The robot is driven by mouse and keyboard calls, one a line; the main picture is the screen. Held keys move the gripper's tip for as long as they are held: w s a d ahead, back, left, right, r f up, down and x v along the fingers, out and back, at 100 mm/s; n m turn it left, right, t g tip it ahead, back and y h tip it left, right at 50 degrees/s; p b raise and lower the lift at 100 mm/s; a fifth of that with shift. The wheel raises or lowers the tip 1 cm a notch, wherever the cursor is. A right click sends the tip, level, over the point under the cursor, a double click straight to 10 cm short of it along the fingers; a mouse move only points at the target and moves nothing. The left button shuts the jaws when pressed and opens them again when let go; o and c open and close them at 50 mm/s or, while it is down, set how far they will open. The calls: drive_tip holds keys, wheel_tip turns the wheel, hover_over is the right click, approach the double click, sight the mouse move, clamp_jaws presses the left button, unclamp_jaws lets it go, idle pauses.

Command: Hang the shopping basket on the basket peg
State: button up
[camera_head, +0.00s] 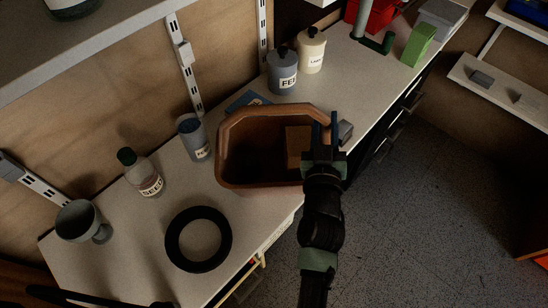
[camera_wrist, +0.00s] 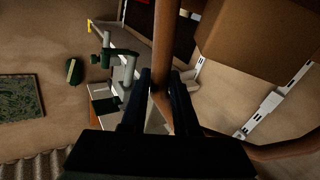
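The shopping basket (camera_head: 228,165) is brown with a thick rim and shows above the bench in the head view, its open side towards the camera. My gripper (camera_head: 334,128) is at the basket's right side. In the wrist view a brown bar of the basket (camera_wrist: 165,45) runs between the two fingers of my gripper (camera_wrist: 161,88), which look closed around it. A brown panel (camera_wrist: 258,40) fills the upper right there. I cannot tell whether the basket touches the bench. I cannot pick out the basket peg in either view.
The bench (camera_head: 130,235) holds a black ring (camera_head: 172,240), a mug (camera_head: 77,222), a seed bottle (camera_head: 146,178), a blue-grey cup (camera_head: 193,140) and two labelled canisters (camera_head: 283,75) behind the basket. Slotted wall rails (camera_head: 190,85) stand behind. Open floor (camera_head: 430,200) lies to the right.

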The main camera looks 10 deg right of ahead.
clamp_jaws()
drive_tip(key=shift+r+p, duration=2.4)
drive_tip(key=shift+r, duration=0.35)
drive_tip(key=shift+d+f, duration=0.1)
